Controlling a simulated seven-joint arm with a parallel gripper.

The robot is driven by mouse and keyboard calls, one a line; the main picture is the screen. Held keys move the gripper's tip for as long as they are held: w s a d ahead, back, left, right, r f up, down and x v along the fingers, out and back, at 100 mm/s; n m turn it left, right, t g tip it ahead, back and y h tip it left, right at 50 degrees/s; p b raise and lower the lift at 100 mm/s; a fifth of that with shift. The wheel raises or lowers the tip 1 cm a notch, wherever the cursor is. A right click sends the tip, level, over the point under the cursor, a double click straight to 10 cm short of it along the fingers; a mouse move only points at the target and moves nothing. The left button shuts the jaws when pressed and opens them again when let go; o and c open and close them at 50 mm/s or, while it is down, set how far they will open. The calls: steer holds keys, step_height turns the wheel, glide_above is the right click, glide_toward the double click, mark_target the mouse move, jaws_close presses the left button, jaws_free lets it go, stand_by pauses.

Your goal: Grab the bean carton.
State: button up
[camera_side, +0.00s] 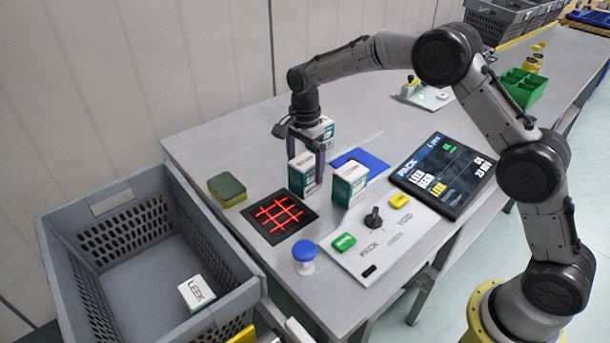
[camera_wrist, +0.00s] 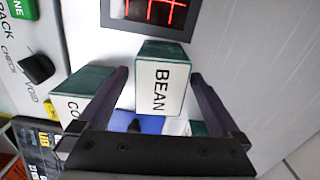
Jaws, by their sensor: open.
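The bean carton (camera_wrist: 160,85) is white and green with "BEAN" on its face. In the wrist view it sits between the two fingers of my open gripper (camera_wrist: 160,78), with a gap visible beside the fingertips. In the side view the bean carton (camera_side: 301,176) stands upright on the table beside the red-lit grid. My gripper (camera_side: 306,165) points down over it, its fingers partly hiding it. I cannot tell how far down the fingers reach along it.
A carton marked "CO…" (camera_wrist: 78,88) stands close beside it; another carton (camera_side: 322,130) stands behind my gripper. The red-lit grid (camera_side: 280,216), button panel (camera_side: 372,250) and screen (camera_side: 443,173) surround them. A grey crate (camera_side: 85,205) at left holds a leek carton (camera_side: 196,292).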

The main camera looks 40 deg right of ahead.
steer(key=shift+f, duration=1.5)
steer(key=shift+c, duration=0.3)
steer(key=shift+w+r, duration=0.1)
jaws_close()
